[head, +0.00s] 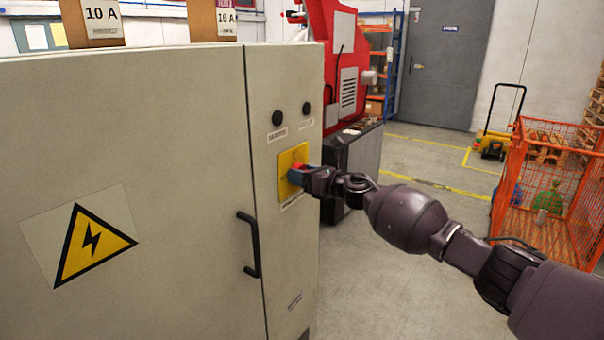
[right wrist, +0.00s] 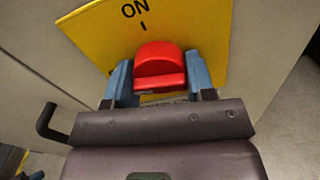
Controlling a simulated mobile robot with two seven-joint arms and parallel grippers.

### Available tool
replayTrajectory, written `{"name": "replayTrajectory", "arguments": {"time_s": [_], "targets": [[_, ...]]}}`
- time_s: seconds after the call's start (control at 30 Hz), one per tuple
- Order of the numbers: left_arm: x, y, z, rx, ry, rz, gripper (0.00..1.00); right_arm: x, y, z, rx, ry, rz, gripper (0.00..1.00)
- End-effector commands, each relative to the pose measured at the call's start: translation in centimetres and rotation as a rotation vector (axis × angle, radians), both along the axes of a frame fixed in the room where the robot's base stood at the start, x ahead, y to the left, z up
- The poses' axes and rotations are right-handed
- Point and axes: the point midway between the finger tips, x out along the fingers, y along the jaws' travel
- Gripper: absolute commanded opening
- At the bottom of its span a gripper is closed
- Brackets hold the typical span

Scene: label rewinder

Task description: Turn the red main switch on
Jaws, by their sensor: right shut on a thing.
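The red main switch (head: 297,167) sits on a yellow plate (head: 284,158) on the narrow right-hand panel of the beige cabinet (head: 160,150). My right gripper (head: 301,177) reaches it from the right and is shut on the switch. In the right wrist view the red switch (right wrist: 159,60) stands between the two blue-grey fingers (right wrist: 159,82), one on each side. The plate's "ON" and "I" marks show just above the switch there. The lower part of the switch is hidden by my gripper, and I cannot tell its exact setting. My left gripper is not in view.
Two black knobs (head: 278,118) (head: 306,108) sit above the plate. A black door handle (head: 248,245) sticks out to its left. A red machine (head: 340,70) stands behind the cabinet. An orange mesh cage (head: 545,190) stands at right. The floor between is mostly clear.

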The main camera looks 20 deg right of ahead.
Motion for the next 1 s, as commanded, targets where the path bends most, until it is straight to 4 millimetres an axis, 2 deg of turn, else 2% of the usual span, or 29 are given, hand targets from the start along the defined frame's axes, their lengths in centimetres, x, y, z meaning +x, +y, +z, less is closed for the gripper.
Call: {"name": "replayTrajectory", "arguments": {"time_s": [0.4,1.0], "targets": [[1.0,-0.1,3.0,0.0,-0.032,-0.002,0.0,-0.1,0.0,0.3,0.3,0.233,-0.001,0.26],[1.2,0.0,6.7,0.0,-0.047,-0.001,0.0,-0.1,0.1,0.4,0.75,0.585,-0.001,0.26]]}}
